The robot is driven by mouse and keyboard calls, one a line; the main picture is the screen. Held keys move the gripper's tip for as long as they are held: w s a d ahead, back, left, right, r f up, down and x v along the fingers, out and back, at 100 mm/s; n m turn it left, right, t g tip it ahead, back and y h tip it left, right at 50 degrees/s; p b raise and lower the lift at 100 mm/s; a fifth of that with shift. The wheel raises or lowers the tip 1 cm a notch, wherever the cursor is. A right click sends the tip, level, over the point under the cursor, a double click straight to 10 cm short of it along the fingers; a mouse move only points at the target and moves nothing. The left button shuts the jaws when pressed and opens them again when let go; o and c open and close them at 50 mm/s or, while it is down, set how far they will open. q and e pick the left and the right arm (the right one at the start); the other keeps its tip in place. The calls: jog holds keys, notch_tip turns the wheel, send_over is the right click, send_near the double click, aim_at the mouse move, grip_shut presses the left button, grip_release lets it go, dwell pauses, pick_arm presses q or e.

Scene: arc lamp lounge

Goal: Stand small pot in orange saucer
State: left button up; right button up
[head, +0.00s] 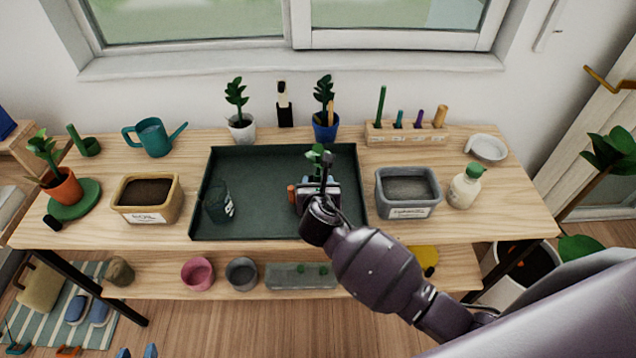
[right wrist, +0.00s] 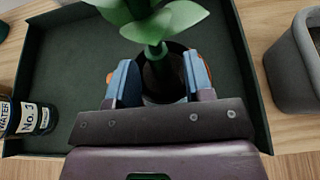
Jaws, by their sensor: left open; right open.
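A small dark pot (right wrist: 165,84) with a green-leaved plant (right wrist: 160,22) stands in the dark green tray (head: 262,158). My right gripper (right wrist: 157,82) is over the tray's right part, open, with its blue fingers on either side of the pot. In the head view the right gripper (head: 318,190) hides most of the pot. Orange bits (right wrist: 109,78) show beside the fingers; I cannot tell whether they belong to the orange saucer, which I cannot otherwise make out. My left gripper (head: 136,352) shows only as two blue fingertips, apart, at the bottom edge.
A dark glass (head: 219,204) stands in the tray's left part. A soil bin (head: 148,215) is left of the tray; a grey bin (head: 407,208) and a white bottle (head: 464,188) are right of it. Two potted plants stand behind.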

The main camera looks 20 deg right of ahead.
jog(key=p+v, duration=0.1)
jog(key=v, duration=1)
jog(key=s+d+f+m+y, duration=0.1)
jog(key=s+d+f+m, duration=0.2)
jog(key=m, duration=0.7)
jog(key=s+d+f+m+y, duration=0.1)
jog(key=s+d+f+m, duration=0.3)
jog(key=m, duration=0.7)
jog(key=s+d+f+m+g+y, duration=0.1)
jog(key=s+d+f+m, duration=0.2)
jog(key=s+d+m, duration=0.4)
jog(key=shift+s+f+m, duration=0.3)
jog(key=shift+s+m, duration=0.25)
jog(key=shift+m, duration=1.45)
